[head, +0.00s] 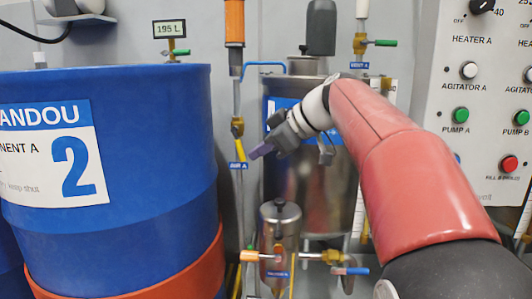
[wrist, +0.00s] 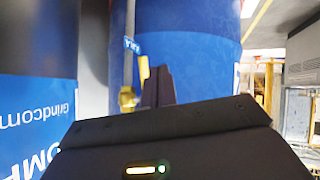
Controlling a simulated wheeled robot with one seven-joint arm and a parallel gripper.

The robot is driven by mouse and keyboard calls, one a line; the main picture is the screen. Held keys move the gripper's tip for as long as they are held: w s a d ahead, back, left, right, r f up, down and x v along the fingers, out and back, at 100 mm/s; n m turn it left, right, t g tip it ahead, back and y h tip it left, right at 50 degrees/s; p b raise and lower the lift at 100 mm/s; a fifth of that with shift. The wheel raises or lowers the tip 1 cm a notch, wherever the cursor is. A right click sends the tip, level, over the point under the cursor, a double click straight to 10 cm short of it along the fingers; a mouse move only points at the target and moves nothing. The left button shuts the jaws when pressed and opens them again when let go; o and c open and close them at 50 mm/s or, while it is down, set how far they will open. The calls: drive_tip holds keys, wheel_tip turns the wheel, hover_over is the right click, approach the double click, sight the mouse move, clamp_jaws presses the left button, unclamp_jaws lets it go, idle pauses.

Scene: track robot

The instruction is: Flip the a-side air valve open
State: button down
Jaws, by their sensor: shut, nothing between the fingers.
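The a-side air valve is a brass body (head: 238,127) on a thin vertical pipe, with a yellow lever (head: 239,150) just below it. A blue AIR A tag (head: 237,165) hangs beneath. My gripper (head: 256,152) is shut and empty, its tip just right of the lever and tag. In the wrist view, which appears upside down, the shut fingers (wrist: 158,86) stand beside the yellow lever (wrist: 144,68) and brass body (wrist: 127,97). The blue tag (wrist: 132,46) shows above them. I cannot tell whether the fingers touch the lever.
A big blue drum (head: 190,130) stands to the left of the pipe. A steel tank (head: 310,195) stands behind my gripper and arm. Below are a small steel canister (head: 280,232) and a blue-handled valve (head: 350,271). A control panel (head: 460,100) is at the right.

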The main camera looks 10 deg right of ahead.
drive_tip(key=s+d, duration=0.6)
drive_tip(key=d, duration=0.2)
drive_tip(key=shift+s+f, duration=0.3)
drive_tip(key=shift+s, duration=0.05)
